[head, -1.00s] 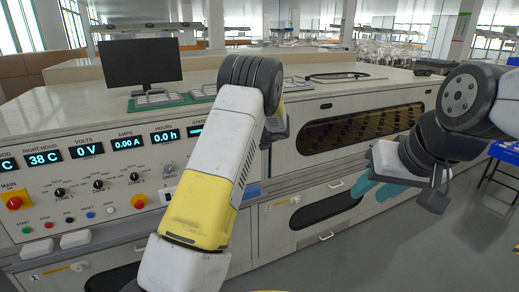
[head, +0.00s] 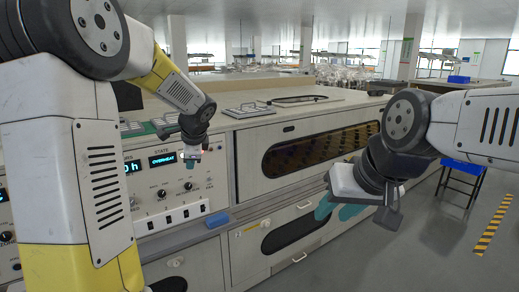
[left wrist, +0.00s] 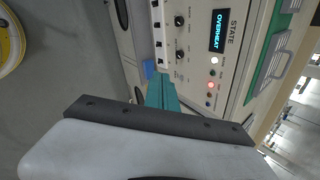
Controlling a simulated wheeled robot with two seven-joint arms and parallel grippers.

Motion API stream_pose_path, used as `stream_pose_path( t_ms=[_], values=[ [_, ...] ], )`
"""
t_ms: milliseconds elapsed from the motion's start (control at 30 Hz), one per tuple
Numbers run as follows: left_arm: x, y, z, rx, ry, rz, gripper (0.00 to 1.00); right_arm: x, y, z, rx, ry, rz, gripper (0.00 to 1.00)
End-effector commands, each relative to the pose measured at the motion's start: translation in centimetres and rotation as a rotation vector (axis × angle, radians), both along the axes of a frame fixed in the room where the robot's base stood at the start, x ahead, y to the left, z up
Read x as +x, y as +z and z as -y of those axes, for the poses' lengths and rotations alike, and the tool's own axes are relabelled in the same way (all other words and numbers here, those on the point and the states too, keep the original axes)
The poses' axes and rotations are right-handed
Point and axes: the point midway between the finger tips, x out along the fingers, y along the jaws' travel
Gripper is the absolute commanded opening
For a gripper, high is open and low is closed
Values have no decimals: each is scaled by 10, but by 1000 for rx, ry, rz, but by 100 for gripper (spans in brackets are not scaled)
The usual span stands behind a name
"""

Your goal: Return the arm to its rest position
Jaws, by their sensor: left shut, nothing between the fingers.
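My left arm comes in from the left in the head view and bends down toward the panel. My left gripper (head: 191,162) hangs in front of the control panel (head: 146,205), beside the state display (head: 162,160), which reads OVERHEAT. Its teal fingers are together with nothing between them, and they also show in the left wrist view (left wrist: 160,92). I cannot tell the exact gap between fingers and panel. My right gripper (head: 338,208) is at the right, in front of the cabinet, with its teal fingers apart and empty.
The oven cabinet (head: 252,188) with dark windows fills the middle. A blue block (head: 218,219) sits on its front ledge. A tray (head: 249,110) lies on top. A blue table (head: 462,170) stands at the right. The floor (head: 425,255) at right is clear.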

Motion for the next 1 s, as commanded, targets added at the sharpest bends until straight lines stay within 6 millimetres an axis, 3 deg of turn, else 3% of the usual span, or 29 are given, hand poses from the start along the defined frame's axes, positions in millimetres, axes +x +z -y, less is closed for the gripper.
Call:
stream_pose_path(
  t_ms=[33,200,400,500,700,1000],
  values=[
    [-27,12,-1,-90,81,24,0,0,0,0,0,0,0,36],
    [-113,34,12,-402,363,71,0,0,0,0,0,0,0,36],
    [-210,42,39,-740,670,90,0,0,0,0,0,0,0,36],
    [-249,40,54,-878,798,85,0,0,0,0,0,0,0,36],
    [-292,33,74,-1037,952,68,0,0,0,0,0,0,0,36],
    [-300,31,78,-1068,984,62,0,0,0,0,0,0,0,36]
  ],
)
